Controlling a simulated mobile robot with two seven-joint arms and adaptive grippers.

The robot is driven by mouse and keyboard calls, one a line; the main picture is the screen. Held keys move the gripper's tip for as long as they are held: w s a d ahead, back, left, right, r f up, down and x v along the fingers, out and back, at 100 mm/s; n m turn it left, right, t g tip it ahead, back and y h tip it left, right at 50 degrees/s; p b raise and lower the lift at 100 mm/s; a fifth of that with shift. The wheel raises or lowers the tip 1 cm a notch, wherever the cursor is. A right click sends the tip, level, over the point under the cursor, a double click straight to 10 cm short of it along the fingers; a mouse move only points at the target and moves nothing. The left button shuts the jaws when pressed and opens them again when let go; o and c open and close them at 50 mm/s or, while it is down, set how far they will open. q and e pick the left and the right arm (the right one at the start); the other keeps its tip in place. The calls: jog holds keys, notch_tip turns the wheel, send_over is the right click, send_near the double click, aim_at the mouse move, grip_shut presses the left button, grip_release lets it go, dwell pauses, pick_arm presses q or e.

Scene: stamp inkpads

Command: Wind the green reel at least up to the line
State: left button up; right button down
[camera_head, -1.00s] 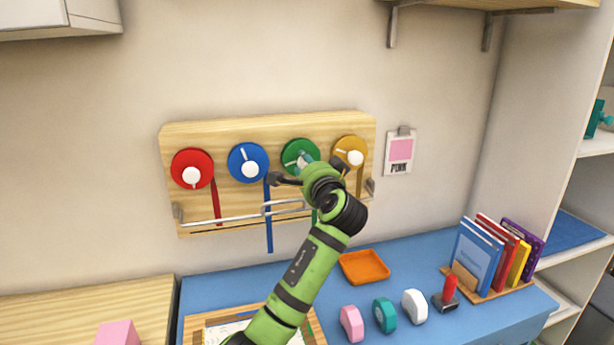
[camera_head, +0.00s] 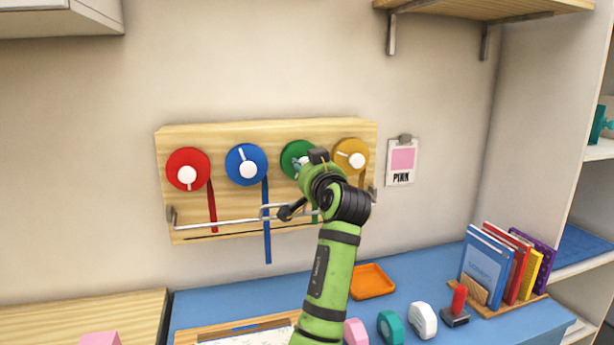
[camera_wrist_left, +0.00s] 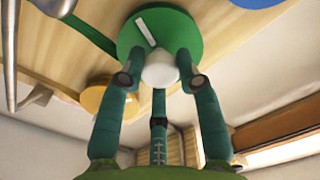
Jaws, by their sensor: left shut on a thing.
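The green reel (camera_head: 291,151) is on the wooden board on the wall, second from the right. My left gripper (camera_head: 301,163) is in front of it and hides much of it. In the left wrist view, the green reel (camera_wrist_left: 185,25) has a pale mark on its face and a white knob (camera_wrist_left: 160,70). The left gripper's teal fingers (camera_wrist_left: 158,78) are shut on that knob. The green ribbon (camera_wrist_left: 85,30) runs off the reel. In the head view its lower end is hard to make out behind my arm. A dark line (camera_head: 225,234) runs along the board's lower part.
The red reel (camera_head: 186,163), blue reel (camera_head: 243,158) and yellow reel (camera_head: 345,149) share the board. A metal rail (camera_head: 225,222) crosses below them. The blue ribbon (camera_head: 266,245) hangs below the board. An orange tray (camera_head: 371,281) is on the blue desk below.

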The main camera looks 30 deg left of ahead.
pick_arm(q)
jog(key=shift+n+b, duration=0.75)
jog(key=shift+n, duration=1.15)
jog(key=o, duration=1.1)
jog(key=shift+o, duration=0.2)
jog(key=v, duration=1.2)
